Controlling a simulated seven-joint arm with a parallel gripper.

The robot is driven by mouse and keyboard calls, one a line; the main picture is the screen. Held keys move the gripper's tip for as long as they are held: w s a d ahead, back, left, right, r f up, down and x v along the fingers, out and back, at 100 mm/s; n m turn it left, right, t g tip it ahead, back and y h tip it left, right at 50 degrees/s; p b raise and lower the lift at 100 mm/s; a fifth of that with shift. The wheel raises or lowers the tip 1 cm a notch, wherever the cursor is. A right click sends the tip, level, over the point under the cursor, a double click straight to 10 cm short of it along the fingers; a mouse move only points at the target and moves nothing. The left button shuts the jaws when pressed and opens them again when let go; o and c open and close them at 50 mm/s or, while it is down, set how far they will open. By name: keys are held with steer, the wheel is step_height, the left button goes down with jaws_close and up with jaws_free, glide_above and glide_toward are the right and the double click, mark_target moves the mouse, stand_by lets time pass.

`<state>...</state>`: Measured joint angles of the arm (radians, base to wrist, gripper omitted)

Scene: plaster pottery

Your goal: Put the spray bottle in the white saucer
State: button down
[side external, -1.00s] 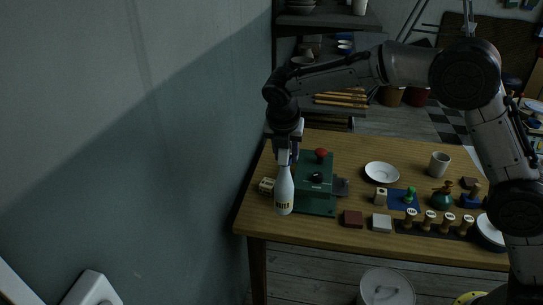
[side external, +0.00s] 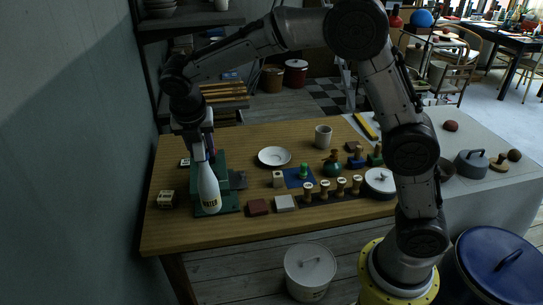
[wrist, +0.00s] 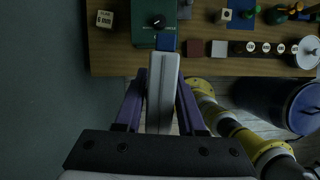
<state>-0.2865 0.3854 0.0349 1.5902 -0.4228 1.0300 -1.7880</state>
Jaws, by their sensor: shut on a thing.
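The white saucer (side external: 274,156) lies on the wooden table, right of and behind the bottle. It looks empty. The saucer is not visible in the wrist view.
The green device (side external: 230,200) stands behind the bottle. Small label blocks (side external: 166,198) lie to its left. A dark red block (side external: 257,207), a pale block (side external: 285,203), a blue mat (side external: 298,178) and a row of stamps (side external: 324,189) sit in front of the saucer. A cup (side external: 323,135) stands behind right.

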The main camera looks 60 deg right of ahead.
steer(key=s+d+r+m+g, duration=0.1)
steer(key=s+d+m, duration=0.2)
steer(key=d, duration=0.7)
steer(key=s+d+r+m+g+h, duration=0.1)
steer(key=s+d+m, duration=0.1)
steer(key=d, duration=0.9)
steer(key=s+d+r+m+g, duration=0.1)
steer(key=s+d+m, duration=0.2)
steer(key=d, duration=0.7)
steer(key=w+d+f, duration=0.7)
steer(key=w+f, duration=0.4)
steer(key=f, duration=0.1)
steer(key=shift+w+d+f, duration=0.25)
steer(key=shift+w+f, duration=0.05)
steer(key=shift+f, duration=0.15)
steer(key=shift+f, duration=0.35)
steer(key=c, duration=0.5)
jaws_free()
steer(key=shift+f, duration=0.1)
